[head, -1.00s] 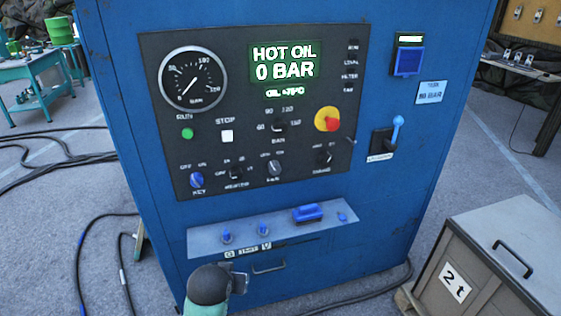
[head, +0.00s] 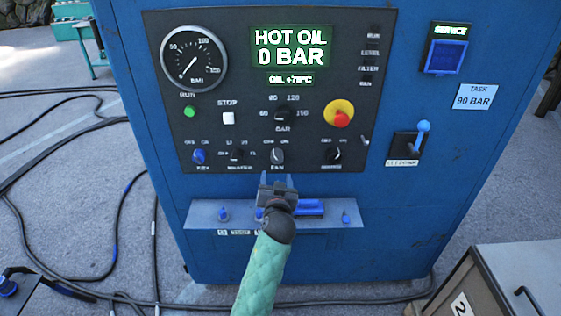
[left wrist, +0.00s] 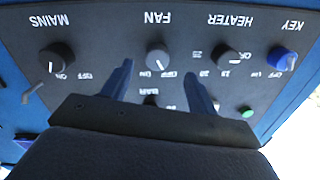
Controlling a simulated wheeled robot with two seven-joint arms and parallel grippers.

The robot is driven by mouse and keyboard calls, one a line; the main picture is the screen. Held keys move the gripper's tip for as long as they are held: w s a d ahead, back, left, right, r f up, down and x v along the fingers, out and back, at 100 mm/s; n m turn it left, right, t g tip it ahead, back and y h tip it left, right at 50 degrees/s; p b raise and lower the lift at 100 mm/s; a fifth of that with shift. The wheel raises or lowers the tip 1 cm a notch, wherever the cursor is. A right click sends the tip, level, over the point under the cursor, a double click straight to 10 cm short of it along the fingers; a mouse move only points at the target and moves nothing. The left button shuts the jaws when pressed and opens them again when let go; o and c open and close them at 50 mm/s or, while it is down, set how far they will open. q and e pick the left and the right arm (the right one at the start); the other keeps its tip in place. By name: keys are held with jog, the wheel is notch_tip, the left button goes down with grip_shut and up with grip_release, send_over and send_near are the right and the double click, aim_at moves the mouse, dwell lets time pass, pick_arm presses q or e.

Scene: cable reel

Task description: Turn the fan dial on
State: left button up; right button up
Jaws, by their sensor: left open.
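The fan dial (head: 277,156) is a grey knob in the bottom row of the dark control panel on the blue cabinet. It also shows upside down in the left wrist view (left wrist: 158,57), with its white mark pointing toward the ON and OFF labels; which one it meets is hard to tell. My left gripper (head: 277,178) is open and empty just below the dial in the head view. In the left wrist view its two fingers (left wrist: 159,80) point toward the dial, with the dial apparently apart from them. My right gripper is not in view.
The heater dial (left wrist: 224,55) and mains dial (left wrist: 57,57) flank the fan dial. A blue key switch (head: 198,157) is further left. A grey shelf (head: 340,216) with blue fittings juts out below the panel. A red-yellow knob (head: 339,114) sits above right.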

aim_at(277, 160)
pick_arm(q)
jog(key=shift+h, duration=0.3)
jog(key=w+p, duration=0.1)
jog(key=w, duration=0.3)
jog(key=w+r+p, duration=0.1)
jog(key=w, duration=0.1)
jog(key=shift+w+d+p, duration=0.1)
jog(key=shift+w+p, duration=0.1)
jog(key=shift+p, duration=0.15)
jog(key=shift+w+f+n, duration=0.1)
jog(key=shift+w+n, duration=0.2)
jog(key=shift+w, duration=0.4)
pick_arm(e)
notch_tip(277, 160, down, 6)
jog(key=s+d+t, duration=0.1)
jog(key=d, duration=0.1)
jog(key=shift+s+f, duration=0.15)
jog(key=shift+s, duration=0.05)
pick_arm(q)
jog(key=c, duration=1)
